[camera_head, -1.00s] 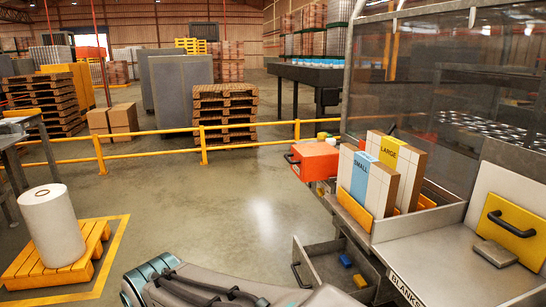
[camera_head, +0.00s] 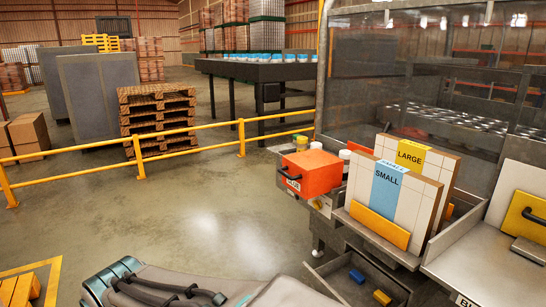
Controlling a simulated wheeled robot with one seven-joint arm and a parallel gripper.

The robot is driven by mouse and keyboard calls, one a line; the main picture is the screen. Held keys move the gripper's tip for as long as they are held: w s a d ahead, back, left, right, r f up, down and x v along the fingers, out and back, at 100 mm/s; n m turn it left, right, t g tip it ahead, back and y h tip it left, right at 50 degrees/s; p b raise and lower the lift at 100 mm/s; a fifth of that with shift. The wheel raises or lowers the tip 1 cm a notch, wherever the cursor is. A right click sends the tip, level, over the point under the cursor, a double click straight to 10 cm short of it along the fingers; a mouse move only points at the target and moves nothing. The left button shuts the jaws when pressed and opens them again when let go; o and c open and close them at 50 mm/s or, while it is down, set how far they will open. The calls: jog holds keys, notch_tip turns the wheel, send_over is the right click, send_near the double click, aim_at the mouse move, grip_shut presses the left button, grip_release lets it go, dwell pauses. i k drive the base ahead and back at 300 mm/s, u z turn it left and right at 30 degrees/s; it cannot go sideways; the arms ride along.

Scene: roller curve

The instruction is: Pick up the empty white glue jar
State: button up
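I cannot pick out the empty white glue jar for certain. Two small white round things stand by the orange box (camera_head: 312,172): a white cylinder (camera_head: 345,154) behind its right side, and a white top (camera_head: 316,146) behind it. Both are partly hidden and too small to tell whether either is a jar or empty. My arm lies across the bottom of the picture, well short of the orange box. My gripper is not in view.
The station at right holds upright cartons marked SMALL (camera_head: 386,190) and LARGE (camera_head: 410,155). Below them an open grey drawer (camera_head: 322,270) holds a blue block (camera_head: 357,276) and a yellow block (camera_head: 382,297). A yellow rail (camera_head: 85,170) crosses behind clear floor (camera_head: 190,220).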

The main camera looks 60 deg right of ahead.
aim_at(345, 155)
jog(key=z, duration=0.45)
jog(key=i, duration=1.35)
jog(key=z, duration=1.75)
jog(key=i, duration=0.7)
jog(key=z, duration=0.75)
